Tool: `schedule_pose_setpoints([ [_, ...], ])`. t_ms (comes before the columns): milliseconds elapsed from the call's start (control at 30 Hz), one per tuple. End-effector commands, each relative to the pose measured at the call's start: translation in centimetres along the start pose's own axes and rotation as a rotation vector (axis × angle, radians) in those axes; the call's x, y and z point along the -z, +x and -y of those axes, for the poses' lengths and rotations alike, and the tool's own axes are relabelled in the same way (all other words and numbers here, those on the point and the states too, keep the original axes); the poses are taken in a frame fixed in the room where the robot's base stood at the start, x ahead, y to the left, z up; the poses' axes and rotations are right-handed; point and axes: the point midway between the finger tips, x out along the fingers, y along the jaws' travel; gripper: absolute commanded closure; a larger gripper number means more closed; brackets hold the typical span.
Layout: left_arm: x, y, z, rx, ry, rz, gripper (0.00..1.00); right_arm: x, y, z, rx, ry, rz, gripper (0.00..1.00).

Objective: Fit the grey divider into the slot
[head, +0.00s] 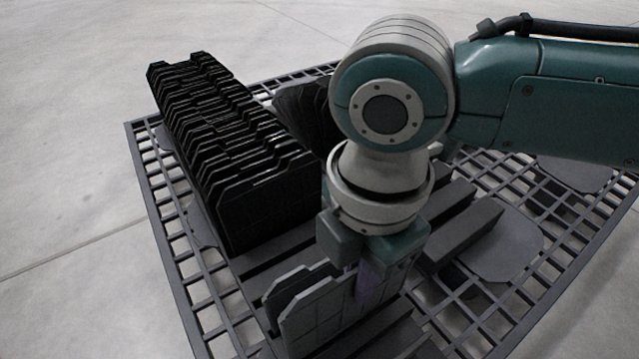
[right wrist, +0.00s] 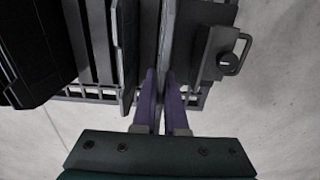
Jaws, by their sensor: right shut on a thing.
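The grey divider (head: 322,312) is a thin upright plate with a stepped top edge, near the front of the rack in the head view. My right gripper (head: 364,282) points down and is shut on its upper edge. In the right wrist view the purple fingers (right wrist: 160,98) pinch the plate (right wrist: 166,40) from both sides. A similar grey plate (head: 283,286) stands close behind it, with a narrow gap; it also shows in the right wrist view (right wrist: 123,55). The slot and the divider's lower edge cannot be made out. My left gripper is not in view.
A long row of black dividers (head: 225,150) stands at the left on the grated rack (head: 205,318). Dark grey beams (head: 462,238) and a flat plate (head: 508,252) lie at the right. More dark plates (head: 300,105) are behind my arm. A bracket with a handle (right wrist: 228,55) is beside the plate.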

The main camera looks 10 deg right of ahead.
Motion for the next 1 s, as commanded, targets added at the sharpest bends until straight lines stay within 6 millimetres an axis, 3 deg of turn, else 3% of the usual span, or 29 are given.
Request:
schedule_pose_setpoints([
  [167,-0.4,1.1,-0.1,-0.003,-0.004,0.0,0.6,0.0,1.5,0.0,-0.001,0.0,0.0,1.0],
  [400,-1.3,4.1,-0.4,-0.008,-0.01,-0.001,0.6,0.0,5.3,0.0,0.0,-0.001,0.0,1.0],
  [800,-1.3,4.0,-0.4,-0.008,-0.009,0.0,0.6,0.1,5.5,0.0,-0.001,-0.001,-0.001,1.0],
  [833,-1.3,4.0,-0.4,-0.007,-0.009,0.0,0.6,0.1,5.6,0.0,0.0,-0.001,-0.001,0.89],
  [1000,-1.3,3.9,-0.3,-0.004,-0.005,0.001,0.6,0.0,5.5,0.0,0.0,-0.001,-0.001,0.7],
])
